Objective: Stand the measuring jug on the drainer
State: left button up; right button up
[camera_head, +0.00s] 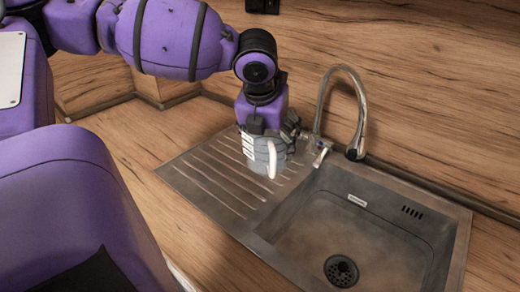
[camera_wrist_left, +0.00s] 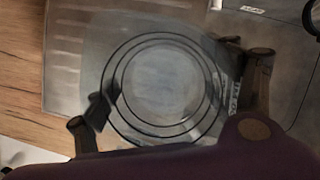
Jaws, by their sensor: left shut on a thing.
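The measuring jug (camera_head: 263,158) is a clear, greyish vessel with markings on its side. It is upright over the back right part of the ribbed metal drainer (camera_head: 197,172), beside the sink bowl. My left gripper (camera_head: 268,134) comes down from above and is shut on it. In the left wrist view I look down into the jug's round mouth (camera_wrist_left: 165,82), with the fingers of my left gripper (camera_wrist_left: 175,95) on either side. I cannot tell whether the jug's base touches the drainer. My right gripper is not in view.
The sink bowl (camera_head: 362,232) lies right of the drainer, with a drain strainer (camera_head: 341,270) in its floor. A curved chrome tap (camera_head: 357,105) stands close behind and right of the jug. The drainer's left and front parts are clear.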

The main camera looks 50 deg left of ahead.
pick_arm(q)
jog(key=w+a+f+b, duration=0.1)
jog(key=f, duration=0.2)
jog(key=w+a+f+b, duration=0.1)
jog(key=a+f, duration=0.1)
jog(key=f, duration=0.1)
jog(key=w+a+f+b, duration=0.2)
jog(key=f, duration=0.1)
jog(key=shift+a+f, duration=0.15)
jog(key=shift+f, duration=0.35)
jog(key=shift+r, duration=0.1)
jog(key=o, duration=1.2)
jog(key=shift+f, duration=0.2)
jog(key=shift+o, duration=0.3)
